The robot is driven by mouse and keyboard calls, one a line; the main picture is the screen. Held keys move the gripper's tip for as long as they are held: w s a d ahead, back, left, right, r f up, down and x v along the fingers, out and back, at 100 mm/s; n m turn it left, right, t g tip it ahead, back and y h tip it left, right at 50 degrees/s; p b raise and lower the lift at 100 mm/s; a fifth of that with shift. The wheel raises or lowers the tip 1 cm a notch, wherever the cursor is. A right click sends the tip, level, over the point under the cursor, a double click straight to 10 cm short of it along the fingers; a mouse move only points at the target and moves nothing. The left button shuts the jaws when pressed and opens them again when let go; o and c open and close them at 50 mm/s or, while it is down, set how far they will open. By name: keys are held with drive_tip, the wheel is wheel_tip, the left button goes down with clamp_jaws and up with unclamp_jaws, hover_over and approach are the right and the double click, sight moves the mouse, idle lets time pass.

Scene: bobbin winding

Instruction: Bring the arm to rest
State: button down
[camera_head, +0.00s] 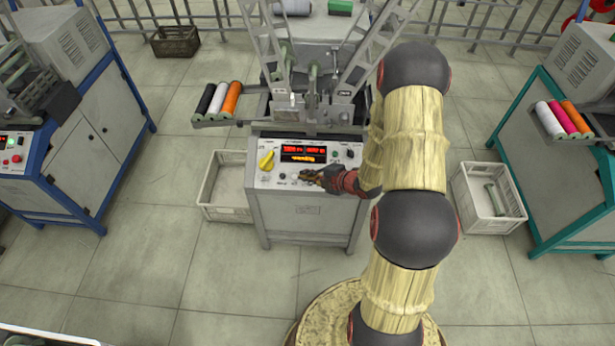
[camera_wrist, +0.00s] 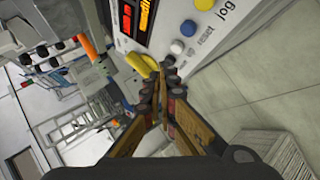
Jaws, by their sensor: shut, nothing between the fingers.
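My gripper (camera_head: 312,177) is in front of the lower part of the winder's control panel (camera_head: 263,178) in the head view. In the wrist view my gripper (camera_wrist: 162,75) has its fingertips together with nothing between them. They point at the panel (camera_wrist: 172,14), near its yellow knob (camera_wrist: 140,64). I cannot tell whether the fingertips touch the panel. My arm (camera_head: 413,140) stands up on the right and bends left toward the panel, covering the machine's right side. The panel's red and orange displays (camera_head: 303,154) are lit.
A rack with black, white and orange spools (camera_head: 219,100) is left of the machine. A light crate (camera_head: 226,205) stands at its left and another crate (camera_head: 470,205) at its right. A blue-framed machine (camera_head: 85,150) is far left, a green-framed one (camera_head: 540,190) far right.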

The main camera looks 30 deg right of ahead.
idle(0.3)
drive_tip(key=s+d+f+m+g+h, duration=0.3)
drive_tip(key=s+d+f+m+g, duration=0.2)
drive_tip(key=s+f+m, duration=0.25)
drive_tip(key=s+d+r+m+g+h, duration=0.3)
drive_tip(key=s+d+r+m+g, duration=0.1)
drive_tip(key=s+r+m, duration=0.5)
drive_tip(key=s+a+r+t, duration=0.1)
drive_tip(key=s+a+r, duration=0.2)
drive_tip(key=a+r, duration=0.5)
drive_tip(key=s+a+r+m+t+y, duration=0.1)
drive_tip(key=s+a+r, duration=0.2)
drive_tip(key=a+r, duration=0.5)
drive_tip(key=s+a+r+m+t+y, duration=0.1)
drive_tip(key=s+a+r, duration=0.2)
drive_tip(key=a+r, duration=0.5)
wheel_tip(320, 180, up, 10)
drive_tip(key=shift+s+a+r+t+p, duration=0.2)
drive_tip(key=shift+s+a+t+p, duration=0.1)
drive_tip(key=shift+s+p, duration=0.15)
